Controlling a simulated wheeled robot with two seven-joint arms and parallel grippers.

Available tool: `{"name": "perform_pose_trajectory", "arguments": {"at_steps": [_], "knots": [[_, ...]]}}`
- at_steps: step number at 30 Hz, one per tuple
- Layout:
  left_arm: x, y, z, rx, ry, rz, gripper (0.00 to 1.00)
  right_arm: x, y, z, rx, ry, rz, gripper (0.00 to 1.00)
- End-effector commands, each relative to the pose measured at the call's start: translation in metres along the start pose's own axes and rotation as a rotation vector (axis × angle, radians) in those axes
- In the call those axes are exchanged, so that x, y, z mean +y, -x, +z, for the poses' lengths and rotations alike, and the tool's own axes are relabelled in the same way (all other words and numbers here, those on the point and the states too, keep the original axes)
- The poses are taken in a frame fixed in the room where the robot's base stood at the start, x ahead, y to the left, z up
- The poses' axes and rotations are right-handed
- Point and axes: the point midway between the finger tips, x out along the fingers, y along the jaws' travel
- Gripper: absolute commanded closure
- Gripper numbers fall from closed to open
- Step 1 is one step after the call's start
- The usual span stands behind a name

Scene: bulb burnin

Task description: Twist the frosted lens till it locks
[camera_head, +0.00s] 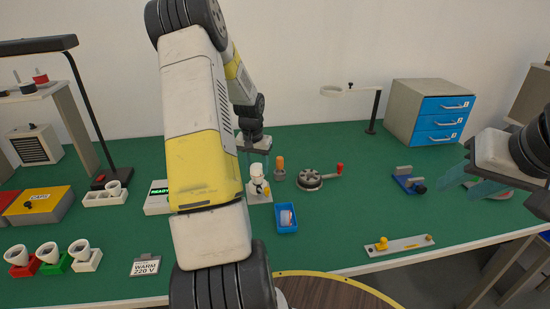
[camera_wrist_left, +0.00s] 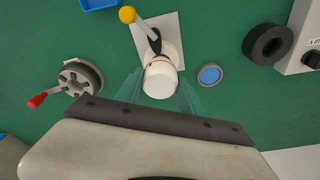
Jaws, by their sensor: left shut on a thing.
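The frosted lens (camera_wrist_left: 160,80) is a white cylinder in the left wrist view, between the translucent fingers of my left gripper (camera_wrist_left: 160,95), which is shut on it. It sits at a pale square base plate (camera_wrist_left: 172,28) with a yellow-knobbed lever (camera_wrist_left: 142,28). In the head view the lens (camera_head: 257,171) appears as a small white upright piece, with my left gripper (camera_head: 254,152) just behind it. Whether its lower edge is seated cannot be told. My right gripper (camera_head: 472,180) is open and empty at the right, above the table.
A round grey fixture with a red-knobbed handle (camera_head: 311,180) stands to the right, with an orange-topped piece (camera_head: 279,165) and a blue tray (camera_head: 278,222) nearby.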

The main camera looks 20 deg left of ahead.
Motion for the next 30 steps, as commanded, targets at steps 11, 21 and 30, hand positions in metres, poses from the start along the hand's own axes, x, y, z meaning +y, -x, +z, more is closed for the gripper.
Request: {"name": "perform_pose_trajectory", "arguments": {"at_steps": [11, 21, 30], "knots": [[-0.001, -0.001, 0.001, -0.002, -0.143, 0.024, 0.91, 0.000, 0.000, 0.000, 0.000, 0.000, 0.000, 0.60], [0.000, 0.000, 0.001, -0.002, -0.173, 0.027, 0.29, 0.000, 0.000, 0.000, 0.000, 0.000, 0.000, 0.60], [-0.001, 0.017, -0.001, 0.002, -0.171, 0.025, 0.29, 0.000, 0.000, 0.000, 0.000, 0.000, 0.000, 0.60]]}}
